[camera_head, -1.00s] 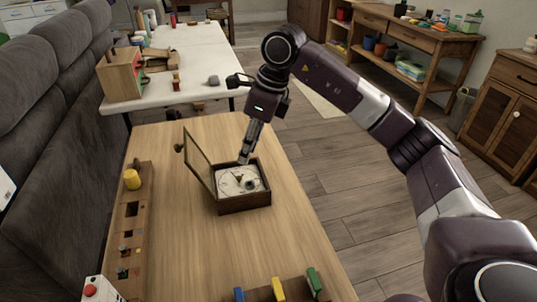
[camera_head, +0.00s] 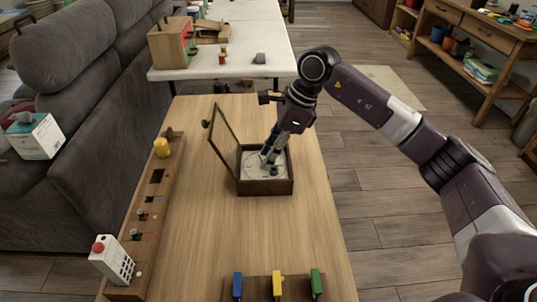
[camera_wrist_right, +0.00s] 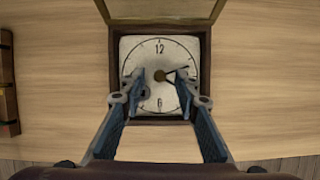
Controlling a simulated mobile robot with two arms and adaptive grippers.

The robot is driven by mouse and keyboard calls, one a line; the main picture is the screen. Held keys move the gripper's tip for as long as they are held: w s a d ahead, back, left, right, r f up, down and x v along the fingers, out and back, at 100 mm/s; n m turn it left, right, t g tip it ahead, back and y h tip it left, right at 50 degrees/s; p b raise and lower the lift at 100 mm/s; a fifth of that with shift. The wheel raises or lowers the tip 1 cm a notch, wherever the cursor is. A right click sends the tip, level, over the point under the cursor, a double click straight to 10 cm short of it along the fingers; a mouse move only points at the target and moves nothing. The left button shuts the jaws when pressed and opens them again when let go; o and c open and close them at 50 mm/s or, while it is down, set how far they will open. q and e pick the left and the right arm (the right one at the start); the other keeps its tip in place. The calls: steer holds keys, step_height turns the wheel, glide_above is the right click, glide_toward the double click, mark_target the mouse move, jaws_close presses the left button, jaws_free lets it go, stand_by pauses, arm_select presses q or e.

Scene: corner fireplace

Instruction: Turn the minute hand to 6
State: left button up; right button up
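A clock with a white face (camera_wrist_right: 150,52) lies in a wooden box (camera_head: 266,188) on the near table. Its glass lid (camera_head: 222,143) stands open on the left in the head view. In the wrist view the 12 is at the top and the 6 at the bottom. A dark hand (camera_wrist_right: 175,72) points right and slightly up from the centre; the right finger partly covers its end. My right gripper (camera_wrist_right: 159,79) is open over the face, also seen in the head view (camera_head: 268,161), with one finger each side of the centre. Contact is unclear. My left gripper is out of view.
A rack with blue, yellow and green pieces (camera_head: 277,287) is at the front. A white table (camera_head: 240,40) stands behind. Bare tabletop lies between box and rack.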

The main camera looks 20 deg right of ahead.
steer(key=shift+f, duration=0.1)
steer(key=shift+c, duration=0.6)
jaws_close()
